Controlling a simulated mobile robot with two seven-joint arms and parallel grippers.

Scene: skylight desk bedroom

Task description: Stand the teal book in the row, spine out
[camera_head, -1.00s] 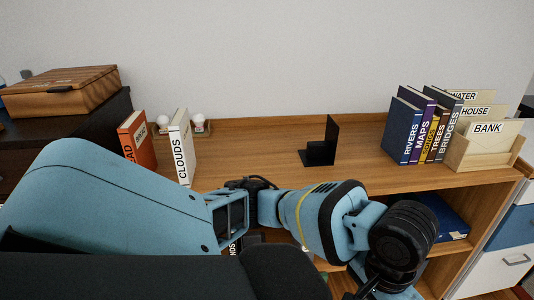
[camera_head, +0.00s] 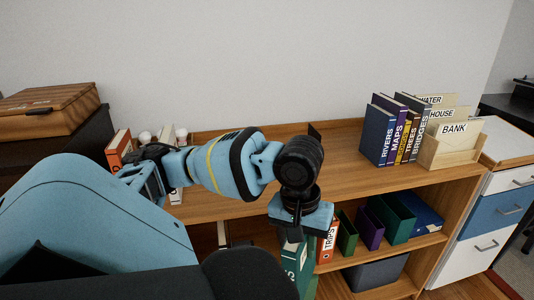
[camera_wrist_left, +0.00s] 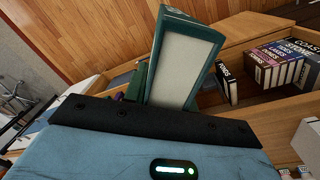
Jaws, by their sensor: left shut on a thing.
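My left gripper (camera_head: 293,236) is shut on a teal book (camera_head: 297,264), in front of the shelf unit and below its top. The book hangs roughly upright, its lettered side partly visible. The left wrist view shows the book (camera_wrist_left: 186,62) tilted, its pale page edges facing the camera. The fingertips are mostly hidden by the wrist and the book. In that view a row of dark lettered books (camera_wrist_left: 285,65) stands on a shelf at the right, with a separate dark book (camera_wrist_left: 227,82) leaning left of it. My right gripper is not in view.
On the unit's top (camera_head: 335,171) stand upright books (camera_head: 380,134) and a card box (camera_head: 451,151). The lower shelf holds an orange-red TRIPS book (camera_head: 327,245), green and purple books, and a lying blue book (camera_head: 425,215). The unit's top middle is mostly clear.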

